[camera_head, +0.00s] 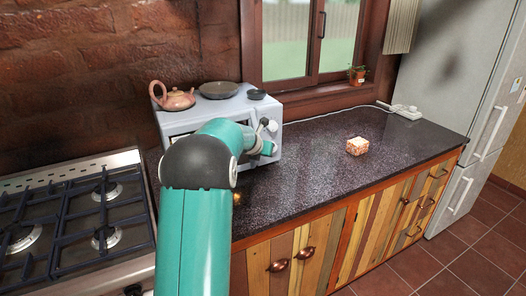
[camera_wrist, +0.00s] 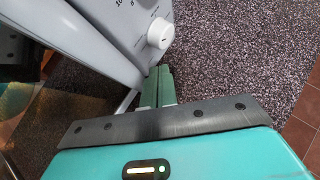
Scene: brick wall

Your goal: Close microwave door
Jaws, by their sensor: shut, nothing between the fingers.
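The light grey microwave (camera_head: 232,107) stands on the dark speckled counter against the brick wall. My arm covers much of its front in the head view. In the wrist view, the microwave's grey front frame (camera_wrist: 95,48) and white control knob (camera_wrist: 160,33) are at the upper left. The door, at the lower left of the wrist view, seems to stand partly open, with a pale edge (camera_wrist: 124,104) beside my fingers; how far is hard to tell. My gripper (camera_wrist: 159,75) is shut and empty, its green fingertips just below the knob, close to the door's edge. Contact is unclear.
A gas stove (camera_head: 70,225) is to the left. A small patterned block (camera_head: 357,146) lies on the otherwise mostly clear counter (camera_head: 310,180) to the right.

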